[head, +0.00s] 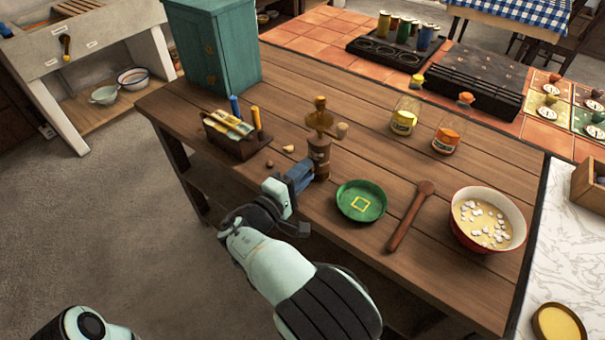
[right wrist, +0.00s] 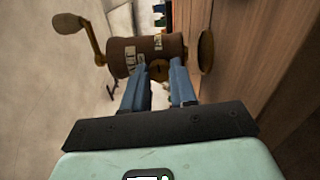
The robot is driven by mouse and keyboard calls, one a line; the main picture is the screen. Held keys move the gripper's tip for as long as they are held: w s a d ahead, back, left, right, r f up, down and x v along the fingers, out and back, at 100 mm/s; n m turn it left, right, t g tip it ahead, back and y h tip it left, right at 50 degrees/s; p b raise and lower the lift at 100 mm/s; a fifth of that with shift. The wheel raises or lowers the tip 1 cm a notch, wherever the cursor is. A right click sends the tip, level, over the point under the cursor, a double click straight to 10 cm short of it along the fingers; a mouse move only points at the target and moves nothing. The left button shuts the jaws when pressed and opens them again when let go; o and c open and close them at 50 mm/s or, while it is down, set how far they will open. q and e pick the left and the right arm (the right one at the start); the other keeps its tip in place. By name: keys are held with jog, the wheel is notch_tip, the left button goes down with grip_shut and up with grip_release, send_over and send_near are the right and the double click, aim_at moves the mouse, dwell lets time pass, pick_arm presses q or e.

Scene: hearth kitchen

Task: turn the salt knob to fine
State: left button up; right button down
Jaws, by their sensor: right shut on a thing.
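A brown salt mill (head: 319,160) with a brass crank top stands upright on the wooden table. It also shows sideways in the right wrist view (right wrist: 120,56), crank to the left and round brass base to the right, with pale labels on its body. My right gripper (head: 308,174) reaches the mill's lower body from the front left. In the right wrist view its blue fingers (right wrist: 159,74) are shut on the knob, one on each side. Only a pale part of my left arm shows in the head view.
A green dish (head: 361,214), a wooden spoon (head: 408,220) and a red-rimmed bowl (head: 465,193) lie to the right of the mill. A wooden caddy (head: 228,145) stands to its left.

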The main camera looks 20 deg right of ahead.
pick_arm(q)
jog(key=shift+w+a+f, duration=0.2)
jog(key=shift+w+f, duration=0.1)
jog(key=shift+w, duration=0.1)
pick_arm(e)
jog(key=shift+m, duration=0.7)
jog(key=c, duration=0.9)
grip_release()
jog(key=shift+s+a, duration=0.1)
pick_arm(q)
jog(key=s+r, duration=0.1)
jog(key=s+d+r+p, duration=0.1)
jog(key=shift+s+d+g, duration=0.2)
jog(key=shift+s+g, duration=0.2)
pick_arm(e)
jog(key=v, duration=1.3)
pick_arm(q)
jog(key=shift+r+p, duration=0.1)
jog(key=shift+p, duration=0.2)
pick_arm(e)
jog(key=shift+r, duration=0.1)
